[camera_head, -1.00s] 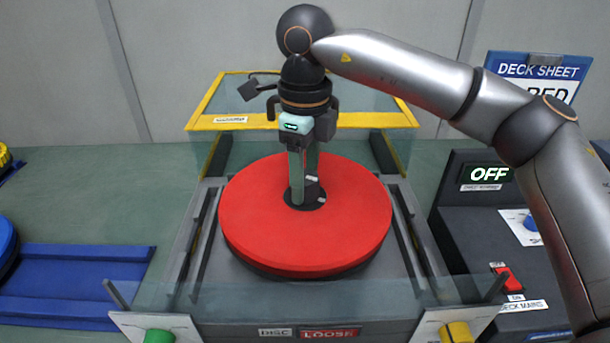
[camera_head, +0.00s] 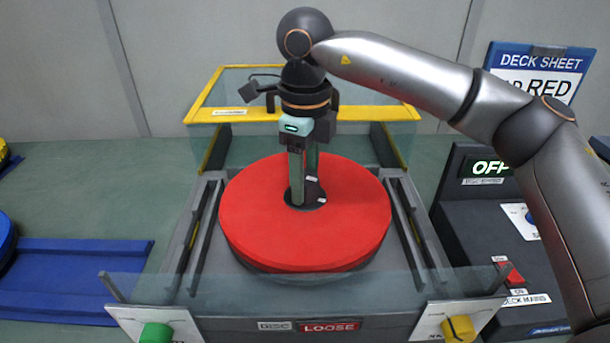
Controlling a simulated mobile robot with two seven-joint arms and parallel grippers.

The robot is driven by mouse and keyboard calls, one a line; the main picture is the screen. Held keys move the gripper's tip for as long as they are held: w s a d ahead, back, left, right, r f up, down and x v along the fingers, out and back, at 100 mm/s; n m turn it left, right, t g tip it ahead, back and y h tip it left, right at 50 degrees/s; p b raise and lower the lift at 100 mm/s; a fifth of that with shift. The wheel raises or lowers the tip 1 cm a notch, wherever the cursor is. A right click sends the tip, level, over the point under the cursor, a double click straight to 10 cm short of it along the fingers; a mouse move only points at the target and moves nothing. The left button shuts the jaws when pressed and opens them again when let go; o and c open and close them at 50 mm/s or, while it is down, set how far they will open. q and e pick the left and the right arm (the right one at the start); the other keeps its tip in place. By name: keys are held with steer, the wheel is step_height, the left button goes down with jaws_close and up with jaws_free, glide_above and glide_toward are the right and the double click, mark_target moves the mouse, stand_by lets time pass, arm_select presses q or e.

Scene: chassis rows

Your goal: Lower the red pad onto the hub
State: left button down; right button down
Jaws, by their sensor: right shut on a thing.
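The round red pad (camera_head: 255,225) lies level in the middle of the picture, over the grey deck machine (camera_head: 215,290). My right gripper (camera_head: 304,195) points straight down at the pad's centre, shut on the pad at its dark central fitting (camera_head: 318,200). A dark rim shows under the pad's near edge. The hub is hidden beneath the pad, and I cannot tell whether the two touch. A front label (camera_head: 329,327) reads "DISC LOOSE". My left gripper is not in view.
A clear guard with a yellow frame (camera_head: 260,116) stands behind the pad, and a clear panel (camera_head: 300,293) in front. Green (camera_head: 157,333) and yellow (camera_head: 459,328) knobs flank the front. A switch box (camera_head: 475,215) reading "OFF" stands right, a blue tray (camera_head: 75,275) left.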

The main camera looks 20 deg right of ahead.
steer(key=shift+f+b, duration=0.5)
steer(key=shift+f, duration=0.25)
stand_by(0.6)
